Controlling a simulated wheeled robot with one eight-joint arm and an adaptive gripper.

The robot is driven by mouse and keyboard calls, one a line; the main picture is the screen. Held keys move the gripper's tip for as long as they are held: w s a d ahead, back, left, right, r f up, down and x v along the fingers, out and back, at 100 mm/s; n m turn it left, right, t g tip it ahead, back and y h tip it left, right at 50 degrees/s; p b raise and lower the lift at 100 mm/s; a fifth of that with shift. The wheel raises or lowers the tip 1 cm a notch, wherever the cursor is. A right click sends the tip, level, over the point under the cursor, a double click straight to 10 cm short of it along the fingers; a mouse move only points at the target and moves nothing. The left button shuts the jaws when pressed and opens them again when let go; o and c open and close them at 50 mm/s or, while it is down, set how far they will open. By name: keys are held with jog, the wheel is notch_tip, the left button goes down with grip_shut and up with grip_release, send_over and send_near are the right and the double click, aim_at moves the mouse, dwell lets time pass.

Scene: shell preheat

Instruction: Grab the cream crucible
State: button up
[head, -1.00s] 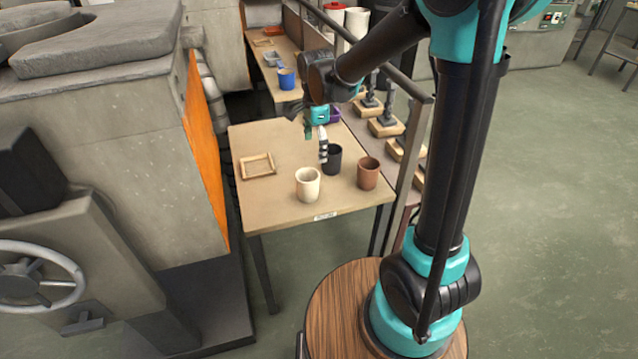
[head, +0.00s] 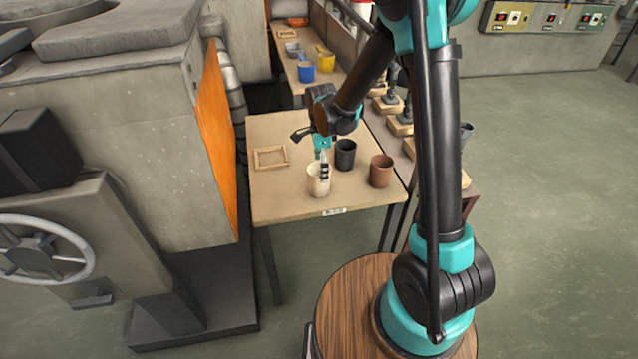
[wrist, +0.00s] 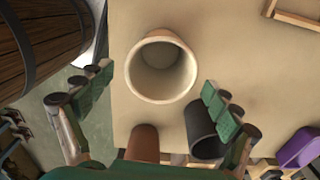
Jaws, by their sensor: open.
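The cream crucible (head: 315,186) stands upright on the near part of the wooden table (head: 285,203). In the wrist view the cream crucible (wrist: 140,74) shows its round, empty mouth, ahead of and between the spread fingers. My gripper (head: 322,165) is over the crucible in the head view, and one finger covers part of its rim and side. In the wrist view my gripper (wrist: 158,100) is open with nothing held. I cannot tell whether a finger touches the crucible.
A black crucible (head: 345,154) stands close behind, to the right, and a reddish-brown crucible (head: 381,171) stands farther right. A wooden frame (head: 270,158) lies at the table's left. The grey furnace with an orange side (head: 215,135) is left of the table.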

aim_at(316, 189)
jog(key=shift+s+a+f, duration=0.1)
jog(key=shift+a+f, duration=0.05)
jog(key=shift+f, duration=1.25)
jog(key=shift+a+f, duration=0.15)
jog(key=shift+f, duration=1.25)
jog(key=c, duration=1.5)
jog(key=shift+c, duration=0.2)
